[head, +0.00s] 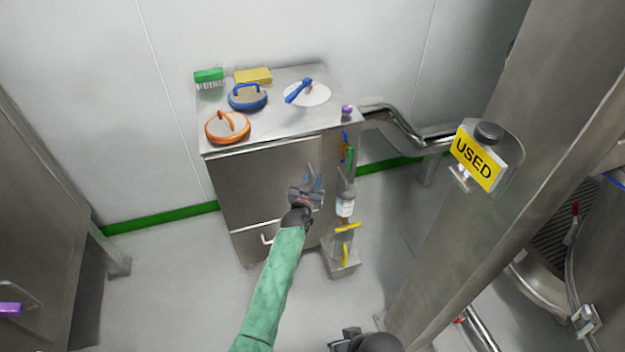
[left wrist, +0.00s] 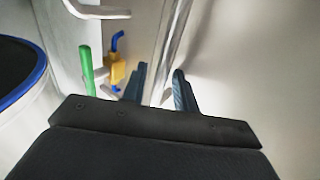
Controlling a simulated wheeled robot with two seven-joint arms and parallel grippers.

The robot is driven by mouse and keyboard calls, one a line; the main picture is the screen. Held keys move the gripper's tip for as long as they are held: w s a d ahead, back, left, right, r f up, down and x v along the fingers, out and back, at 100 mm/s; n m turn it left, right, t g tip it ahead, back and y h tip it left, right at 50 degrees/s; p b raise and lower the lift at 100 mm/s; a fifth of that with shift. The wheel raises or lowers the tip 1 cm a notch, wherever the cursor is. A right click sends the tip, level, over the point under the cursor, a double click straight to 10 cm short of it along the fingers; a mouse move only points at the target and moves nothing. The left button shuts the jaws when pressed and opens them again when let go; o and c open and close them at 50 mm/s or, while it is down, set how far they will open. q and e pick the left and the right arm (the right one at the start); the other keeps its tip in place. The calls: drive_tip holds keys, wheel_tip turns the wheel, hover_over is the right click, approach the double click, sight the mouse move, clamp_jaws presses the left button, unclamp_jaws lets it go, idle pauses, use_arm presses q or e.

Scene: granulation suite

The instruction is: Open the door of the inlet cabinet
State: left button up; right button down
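The steel cabinet (head: 262,185) stands against the back wall, its front panels flush and shut. My left gripper (head: 313,180) is at the right part of its upper front. In the left wrist view, the two dark fingers (left wrist: 160,90) are apart, with a long upright metal bar (left wrist: 172,45) running between them. I cannot tell whether either finger touches the bar. In the head view, the gripper hides most of that spot. My right gripper (head: 345,340) shows only partly at the bottom edge, clear of the cabinet, its finger state unclear.
A steel column with a USED sign (head: 476,158) stands right. Floor in front is clear.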

use_arm(q)
clamp_jaws()
drive_tip(key=shift+s, duration=0.15)
